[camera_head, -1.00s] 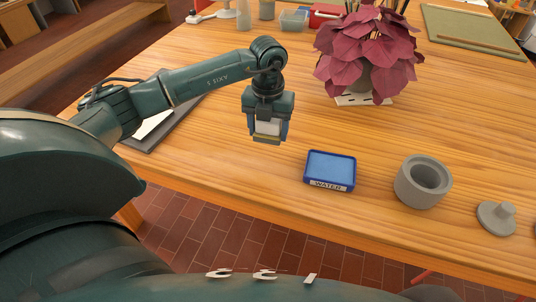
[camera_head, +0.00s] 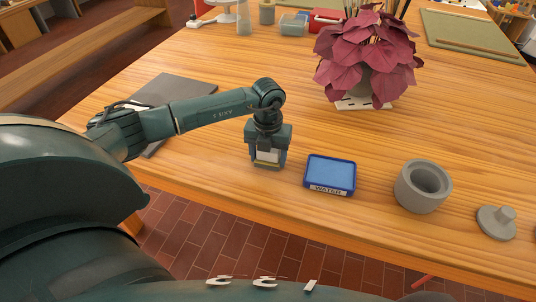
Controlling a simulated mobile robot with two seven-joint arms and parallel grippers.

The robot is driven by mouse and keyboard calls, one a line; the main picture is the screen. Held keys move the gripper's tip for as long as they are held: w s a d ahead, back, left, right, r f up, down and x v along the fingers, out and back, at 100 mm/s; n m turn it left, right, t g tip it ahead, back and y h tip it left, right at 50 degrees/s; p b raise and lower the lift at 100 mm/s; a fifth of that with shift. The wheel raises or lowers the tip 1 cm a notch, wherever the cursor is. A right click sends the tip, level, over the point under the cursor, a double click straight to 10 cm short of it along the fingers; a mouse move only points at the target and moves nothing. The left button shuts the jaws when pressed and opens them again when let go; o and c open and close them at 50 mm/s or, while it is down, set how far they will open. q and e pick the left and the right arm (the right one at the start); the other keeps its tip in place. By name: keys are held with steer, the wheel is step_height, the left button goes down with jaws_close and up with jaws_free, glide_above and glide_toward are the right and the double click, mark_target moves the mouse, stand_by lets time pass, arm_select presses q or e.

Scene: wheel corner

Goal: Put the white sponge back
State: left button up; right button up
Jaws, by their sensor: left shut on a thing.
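My left gripper (camera_head: 267,162) points down over the table, just left of the blue water tray. It is shut on the white sponge (camera_head: 267,156), which shows as a pale block with a yellowish lower edge between the fingers. Whether the sponge touches the table I cannot tell. The blue tray (camera_head: 330,190) labelled WATER lies flat on the table with a light blue inside. My right gripper is not in view.
A grey round pot (camera_head: 405,196) and a grey knobbed lid (camera_head: 496,223) stand to the right. A dark red leafy plant (camera_head: 365,55) stands behind. A dark grey slab (camera_head: 172,91) lies at left under my arm. The table (camera_head: 230,57) is clear between.

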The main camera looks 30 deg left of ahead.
arm_select(q)
steer(key=o, duration=0.9)
